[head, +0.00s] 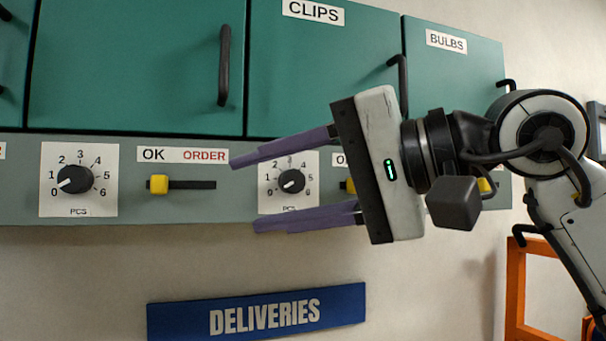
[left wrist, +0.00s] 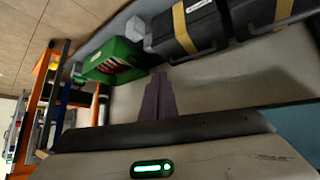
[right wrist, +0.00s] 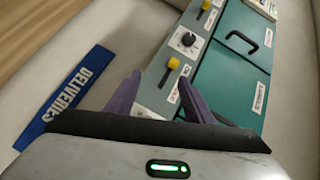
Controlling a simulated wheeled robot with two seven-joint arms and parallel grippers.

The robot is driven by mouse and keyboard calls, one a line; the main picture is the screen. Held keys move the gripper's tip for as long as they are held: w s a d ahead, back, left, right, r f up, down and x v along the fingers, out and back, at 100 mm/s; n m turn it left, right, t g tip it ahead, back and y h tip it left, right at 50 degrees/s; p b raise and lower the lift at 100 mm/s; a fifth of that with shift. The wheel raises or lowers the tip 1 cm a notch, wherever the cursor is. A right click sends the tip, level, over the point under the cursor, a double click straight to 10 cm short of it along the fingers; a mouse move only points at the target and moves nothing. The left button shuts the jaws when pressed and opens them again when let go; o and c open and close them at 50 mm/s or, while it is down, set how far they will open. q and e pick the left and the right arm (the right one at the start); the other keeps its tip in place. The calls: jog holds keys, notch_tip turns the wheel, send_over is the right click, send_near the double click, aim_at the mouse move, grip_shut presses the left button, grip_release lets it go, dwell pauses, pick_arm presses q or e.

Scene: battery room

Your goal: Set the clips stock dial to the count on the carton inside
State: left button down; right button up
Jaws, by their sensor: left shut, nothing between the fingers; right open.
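The clips stock dial (head: 291,181) is a black knob on a white plate under the shut CLIPS door (head: 320,70). Its pointer mark is toward the lower left, near 0. My right gripper (head: 243,195) is open; in the head view its purple fingers pass above and below the dial. I cannot tell whether they touch it. In the right wrist view the open fingers (right wrist: 160,90) face the panel, and the clips dial is hidden. My left gripper (left wrist: 160,80) is shut and empty, away from the panel. The carton is not visible.
Another dial (head: 75,180) and a yellow slider (head: 158,184) sit to the left. The BULBS door (head: 455,90) is to the right. A blue DELIVERIES sign (head: 257,311) is below. The left wrist view shows a green crate (left wrist: 105,62) and black cases (left wrist: 190,28).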

aim_at(298, 179)
jog(key=w+d+r+t+h, duration=0.3)
jog(key=d+r+t+h, duration=0.25)
jog(key=d, duration=0.35)
jog(key=shift+g+h, duration=0.25)
jog(key=shift+h, duration=0.1)
jog(key=p+x, duration=0.2)
jog(key=x, duration=0.8)
jog(key=shift+a+f, duration=0.1)
jog(key=shift+f, duration=0.15)
jog(key=c, duration=1.1)
jog(key=shift+o, duration=0.3)
